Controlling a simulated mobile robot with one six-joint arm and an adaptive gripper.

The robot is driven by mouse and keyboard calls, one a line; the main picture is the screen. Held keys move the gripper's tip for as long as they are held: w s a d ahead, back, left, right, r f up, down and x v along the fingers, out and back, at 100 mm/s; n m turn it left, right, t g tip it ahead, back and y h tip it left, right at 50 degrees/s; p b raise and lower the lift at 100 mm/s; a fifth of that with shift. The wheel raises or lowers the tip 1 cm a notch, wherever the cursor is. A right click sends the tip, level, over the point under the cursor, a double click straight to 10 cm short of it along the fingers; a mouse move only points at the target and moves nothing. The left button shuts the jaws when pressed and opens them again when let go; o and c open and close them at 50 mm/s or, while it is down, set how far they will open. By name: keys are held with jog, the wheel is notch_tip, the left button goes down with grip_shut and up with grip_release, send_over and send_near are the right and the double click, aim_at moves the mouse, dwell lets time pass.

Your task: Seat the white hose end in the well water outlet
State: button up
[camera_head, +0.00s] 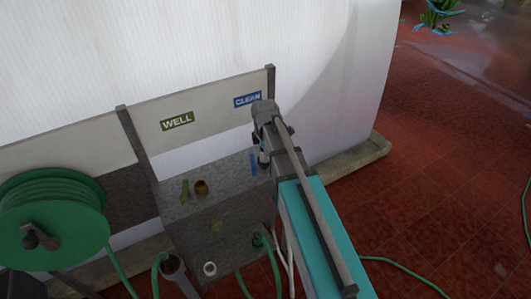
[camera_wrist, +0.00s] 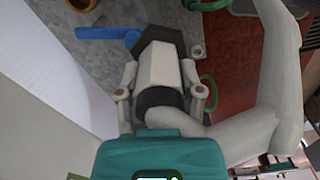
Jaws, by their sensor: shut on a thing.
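The white hose end (camera_wrist: 160,68), a pale faceted fitting with dark bands, is between the fingers of my gripper (camera_wrist: 161,90) in the wrist view. My gripper (camera_head: 264,148) is shut on it by the blue strip (camera_head: 254,165), at the right end of the grey block. The dark band at the hose end's tip is close to the block top; I cannot tell whether it touches or sits in an opening. The well outlet (camera_head: 201,187), a brass ring, stands to the left beside a green strip (camera_head: 185,191), below the WELL sign (camera_head: 177,121). Its ring is empty.
The white hose (camera_wrist: 260,125) bends away to the right. The blue CLEAN sign (camera_head: 247,99) is on the panel behind my gripper. A green hose reel (camera_head: 55,225) stands at left. Green hoses hang before the grey block (camera_head: 195,232). Red tiles lie open at right.

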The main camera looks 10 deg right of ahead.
jog(key=shift+a, duration=0.1)
jog(key=shift+w+a+f, duration=0.1)
jog(key=shift+w+a, duration=0.15)
jog(key=shift+a, duration=0.25)
jog(key=w+a+f+n+b, duration=0.1)
jog(key=w+a+n, duration=0.1)
jog(key=a, duration=1)
jog(key=w+a+f+n+b, duration=0.1)
jog(key=a+n, duration=0.3)
jog(key=a, duration=0.9)
jog(key=shift+w+f+b, duration=0.2)
jog(key=shift+w+b, duration=0.15)
jog(key=shift+w, duration=0.1)
jog(key=shift+d+f, duration=0.1)
jog(key=shift+f, duration=0.15)
jog(key=shift+f+b, duration=2.15)
jog(key=shift+b, duration=0.2)
jog(key=shift+f+b, duration=2.8)
jog(key=o, duration=1.2)
